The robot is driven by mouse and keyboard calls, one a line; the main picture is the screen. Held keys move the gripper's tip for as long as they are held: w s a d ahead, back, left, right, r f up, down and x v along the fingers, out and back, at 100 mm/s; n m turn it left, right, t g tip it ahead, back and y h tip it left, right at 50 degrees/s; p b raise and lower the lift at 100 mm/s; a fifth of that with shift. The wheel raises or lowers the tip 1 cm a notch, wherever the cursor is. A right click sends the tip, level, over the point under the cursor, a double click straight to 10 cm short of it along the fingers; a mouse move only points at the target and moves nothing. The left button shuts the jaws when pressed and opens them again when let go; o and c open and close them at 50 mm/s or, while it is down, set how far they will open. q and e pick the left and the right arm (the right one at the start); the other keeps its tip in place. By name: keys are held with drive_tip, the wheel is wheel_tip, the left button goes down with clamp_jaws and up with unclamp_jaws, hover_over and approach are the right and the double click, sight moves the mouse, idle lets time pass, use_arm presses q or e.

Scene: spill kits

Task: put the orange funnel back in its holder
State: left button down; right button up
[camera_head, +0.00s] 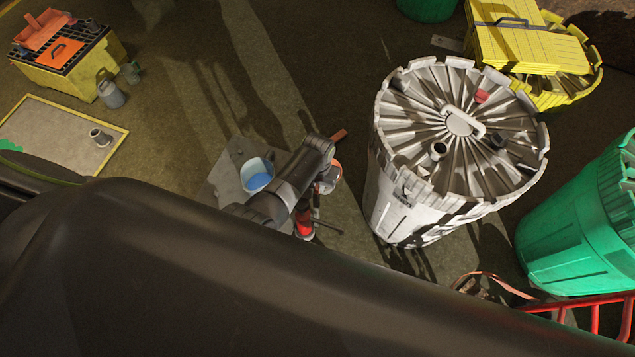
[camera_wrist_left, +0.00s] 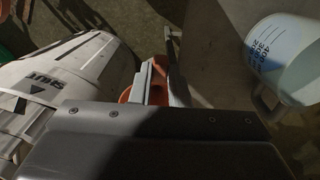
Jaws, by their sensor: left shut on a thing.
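My left gripper (camera_wrist_left: 160,82) is shut on an orange thing (camera_wrist_left: 125,96), most likely the funnel. Only small orange edges of it show beside and between the fingers in the left wrist view. In the head view my arm hides most of the gripper, and an orange edge shows at its wrist (camera_head: 334,168). It is between the white drum (camera_head: 385,205) and a white measuring jug (camera_head: 257,176) with blue inside. I cannot pick out the holder for certain. My right gripper is not in view.
The white ribbed drum also fills the left of the wrist view (camera_wrist_left: 60,85); the jug is at right (camera_wrist_left: 280,65). A green drum (camera_head: 570,235) and red rail (camera_head: 590,305) are at right. A yellow box (camera_head: 70,80) with orange items stands far left. Open floor lies behind.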

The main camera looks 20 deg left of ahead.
sight(317, 188)
use_arm(q)
drive_tip(key=shift+p, duration=0.6)
idle(1.3)
drive_tip(key=shift+f+b, duration=1.3)
drive_tip(key=shift+f, duration=0.4)
idle(0.4)
drive_tip(key=c, duration=1.3)
unclamp_jaws()
drive_tip(key=shift+r, duration=0.1)
wheel_tip(317, 188, up, 8)
drive_tip(key=p, duration=0.8)
